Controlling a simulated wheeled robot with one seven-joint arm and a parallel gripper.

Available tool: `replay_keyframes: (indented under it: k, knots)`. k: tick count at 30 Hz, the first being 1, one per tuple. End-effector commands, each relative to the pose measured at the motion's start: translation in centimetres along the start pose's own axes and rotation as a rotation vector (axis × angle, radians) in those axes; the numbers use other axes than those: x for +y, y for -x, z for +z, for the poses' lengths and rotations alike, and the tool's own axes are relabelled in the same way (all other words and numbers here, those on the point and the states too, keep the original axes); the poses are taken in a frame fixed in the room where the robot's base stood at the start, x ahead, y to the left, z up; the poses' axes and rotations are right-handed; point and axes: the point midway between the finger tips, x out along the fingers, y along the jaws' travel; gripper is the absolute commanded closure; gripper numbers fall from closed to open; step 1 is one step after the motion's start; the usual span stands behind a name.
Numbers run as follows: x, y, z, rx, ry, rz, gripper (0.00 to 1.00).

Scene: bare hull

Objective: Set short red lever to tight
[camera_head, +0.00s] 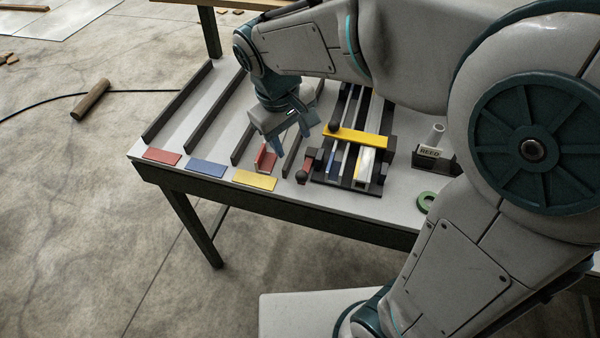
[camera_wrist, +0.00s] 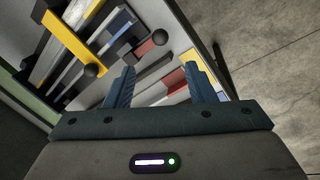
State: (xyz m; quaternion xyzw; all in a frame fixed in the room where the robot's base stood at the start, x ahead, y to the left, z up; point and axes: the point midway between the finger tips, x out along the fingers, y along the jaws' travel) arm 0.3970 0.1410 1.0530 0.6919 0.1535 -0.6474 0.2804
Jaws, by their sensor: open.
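The short red lever (camera_head: 308,165) with a black ball knob (camera_head: 301,177) is at the near left corner of a dark-framed device (camera_head: 350,187) on the table. In the wrist view, the lever (camera_wrist: 147,47) and its knob are beyond my fingertips, near the top middle. My gripper (camera_head: 281,153) is open and empty, pointing down just left of the lever and apart from it. It also shows in the wrist view (camera_wrist: 159,70). A yellow bar (camera_head: 357,137) with another black knob (camera_head: 333,126) crosses the device. I cannot read any tight marking.
Dark rails (camera_head: 177,103) divide the table's left part into lanes with red (camera_head: 162,156), blue (camera_head: 206,168) and yellow (camera_head: 254,180) plates. A small red piece (camera_head: 266,158) stands by my fingers. A labelled holder (camera_head: 432,157) and green ring (camera_head: 426,201) are right of the device.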

Motion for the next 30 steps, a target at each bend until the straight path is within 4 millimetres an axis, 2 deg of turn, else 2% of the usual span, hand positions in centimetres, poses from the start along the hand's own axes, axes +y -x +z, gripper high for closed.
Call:
replay_keyframes:
  k: [5,15,21,25,30]
  knots:
    - [-0.2,-1.6,-0.2,-0.009,0.010,0.004,0.50]
    - [-0.2,-8.6,-0.1,-0.010,0.009,0.002,0.50]
    - [-0.1,-12.1,-0.1,-0.008,0.009,0.003,0.50]
    - [-0.1,-13.3,-0.1,-0.006,0.008,0.003,0.50]
    - [-0.1,-13.9,-0.1,-0.004,0.008,0.003,0.50]
